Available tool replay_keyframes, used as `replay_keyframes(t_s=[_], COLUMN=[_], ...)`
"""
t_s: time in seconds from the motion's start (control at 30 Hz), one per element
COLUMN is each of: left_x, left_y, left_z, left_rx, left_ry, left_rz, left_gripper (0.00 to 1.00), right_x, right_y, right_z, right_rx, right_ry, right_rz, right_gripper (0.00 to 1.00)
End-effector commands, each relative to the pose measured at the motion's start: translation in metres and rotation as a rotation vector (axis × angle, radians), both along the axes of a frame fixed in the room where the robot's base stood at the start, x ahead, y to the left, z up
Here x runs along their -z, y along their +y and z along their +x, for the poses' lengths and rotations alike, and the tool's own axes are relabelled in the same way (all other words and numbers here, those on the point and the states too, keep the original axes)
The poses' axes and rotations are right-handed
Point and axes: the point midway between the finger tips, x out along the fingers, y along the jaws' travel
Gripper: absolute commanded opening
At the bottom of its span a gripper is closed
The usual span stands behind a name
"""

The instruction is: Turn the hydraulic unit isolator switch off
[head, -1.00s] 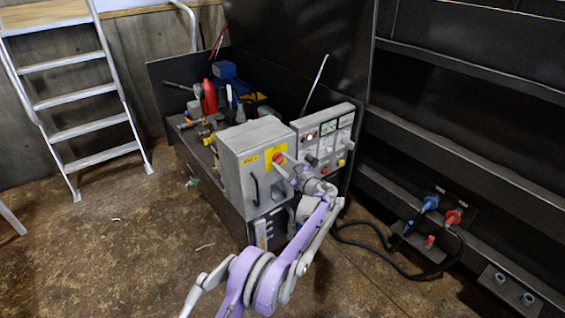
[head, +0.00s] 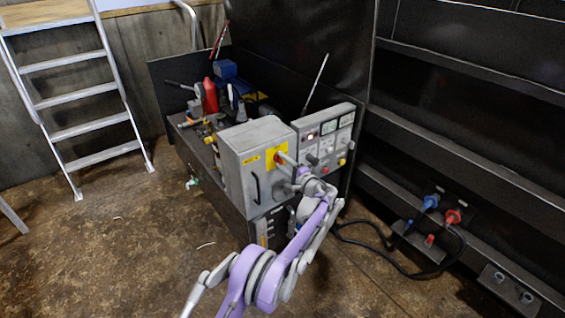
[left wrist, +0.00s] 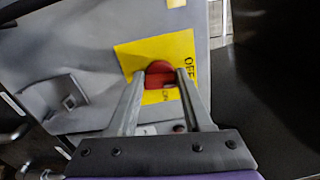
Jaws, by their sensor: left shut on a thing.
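The isolator switch is a red rotary knob on a yellow plate (left wrist: 135,55) on the front of a grey cabinet (head: 255,135). The red knob (left wrist: 160,76) shows between the fingertips in the left wrist view, and a bit of red (head: 279,157) shows in the head view. My left gripper (left wrist: 161,80) is shut on the knob, one finger on each side. The word OFF is on the plate just right of the knob in the left wrist view. The fingers hide part of the plate, and the knob's exact setting is hard to tell.
A control panel (head: 328,140) with a lit lamp and gauges stands right of the cabinet. A black handle (head: 257,187) is on the cabinet front. Tools and bottles, one red (head: 210,95), crowd the bench behind. Cables with blue and red plugs (head: 452,216) lie at right.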

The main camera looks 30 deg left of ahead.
Motion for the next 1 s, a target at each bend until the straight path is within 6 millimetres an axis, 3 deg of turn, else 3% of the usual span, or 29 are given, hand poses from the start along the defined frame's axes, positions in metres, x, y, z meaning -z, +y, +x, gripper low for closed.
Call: replay_keyframes(t_s=[0.33, 0.83, 0.87, 1.0], left_x=[0.0010, 0.0012, 0.0012, 0.0011], left_y=[-0.0005, -0.0006, -0.0006, -0.0004], left_z=[0.0000, 0.0000, 0.0000, 0.0000], left_rx=[0.000, 0.000, 0.001, 0.000], left_ry=[-0.111, -0.127, -0.126, -0.126], left_rz=[-0.047, -0.054, -0.053, -0.053], left_gripper=[0.00, 0.00, 0.53, 0.79], right_x=[-0.0018, -0.0019, -0.0019, -0.0019], right_y=[0.0000, 0.0000, 0.0000, 0.0000], right_z=[-0.0002, -0.0001, -0.0001, -0.0002], right_rx=[0.000, 0.000, 0.000, 0.000], right_ry=[-0.001, -0.001, -0.001, -0.001], right_rz=[0.000, 0.000, 0.000, 0.000], right_gripper=[0.50, 0.50, 0.50, 0.50])
